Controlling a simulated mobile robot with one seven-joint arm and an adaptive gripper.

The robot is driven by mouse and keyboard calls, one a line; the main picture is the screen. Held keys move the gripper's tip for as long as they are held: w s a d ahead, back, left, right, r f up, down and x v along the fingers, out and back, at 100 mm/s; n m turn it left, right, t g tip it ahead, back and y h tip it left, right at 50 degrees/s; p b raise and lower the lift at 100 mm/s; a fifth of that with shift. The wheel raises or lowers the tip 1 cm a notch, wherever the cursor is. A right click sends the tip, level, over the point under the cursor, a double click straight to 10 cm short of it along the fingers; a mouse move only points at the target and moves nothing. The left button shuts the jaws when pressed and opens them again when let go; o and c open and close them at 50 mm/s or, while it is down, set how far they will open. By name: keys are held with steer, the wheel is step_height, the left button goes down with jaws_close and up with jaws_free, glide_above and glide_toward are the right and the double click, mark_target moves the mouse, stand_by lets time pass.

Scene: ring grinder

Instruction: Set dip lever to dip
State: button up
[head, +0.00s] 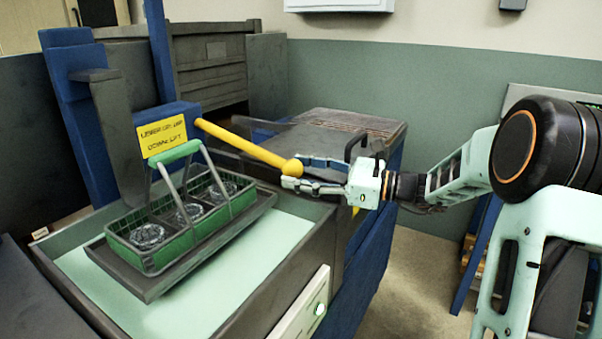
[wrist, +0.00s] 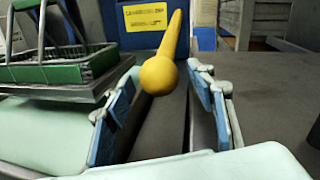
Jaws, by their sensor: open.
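The dip lever (head: 245,144) is a yellow rod with a round ball knob at its end. It reaches right from a blue post beside a yellow label (head: 161,137) with partly legible text. In the wrist view the lever's knob (wrist: 158,75) is in the middle, and the yellow label (wrist: 145,16) is behind it. My gripper (head: 290,173) is at the knob in the head view, with its fingers pointing left. In the wrist view my gripper (wrist: 163,110) is open, with one blue-padded finger on each side of the knob. I cannot tell whether either finger touches it.
A green basket (head: 190,225) with several round glass-like items stands on a dark platform (head: 150,288) over a tank of pale green liquid (head: 180,312). A dark machine body with a ridged top (head: 345,122) stands behind my gripper. Open floor (head: 415,270) shows at the right.

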jaws_close()
steer(key=shift+r, duration=0.1)
